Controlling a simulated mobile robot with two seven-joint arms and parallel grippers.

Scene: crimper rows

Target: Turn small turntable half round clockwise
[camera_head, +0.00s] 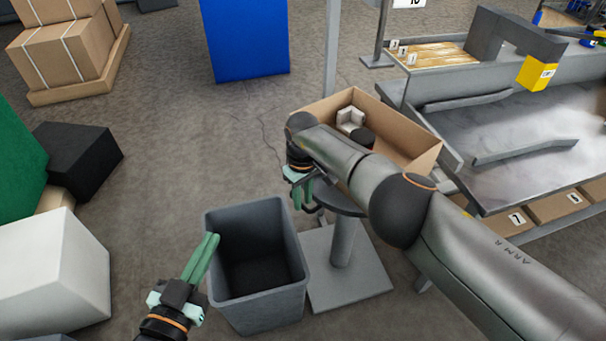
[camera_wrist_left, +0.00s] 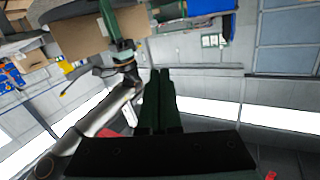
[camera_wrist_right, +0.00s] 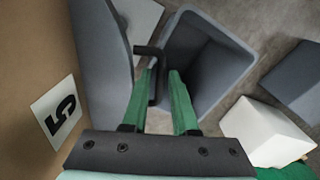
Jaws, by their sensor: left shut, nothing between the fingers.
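The small turntable shows in the head view as a dark grey disc (camera_head: 340,200) on a grey post and square base plate, partly hidden by my right arm. In the right wrist view its disc (camera_wrist_right: 100,65) is edge-near at the left, with a dark bent handle (camera_wrist_right: 152,52) sticking out from it. My right gripper (camera_head: 303,204) is at the disc's near-left edge. In the right wrist view its fingers (camera_wrist_right: 162,75) are apart, with the handle between them; a firm grip does not show. My left gripper (camera_head: 213,238) is shut and empty, beside the grey bin.
An open cardboard box (camera_head: 425,155) with a white and a black part inside sits at the turntable. A grey bin (camera_head: 290,262) stands just left of its base. A metal bench (camera_head: 480,120) is to the right. Floor is free behind the bin.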

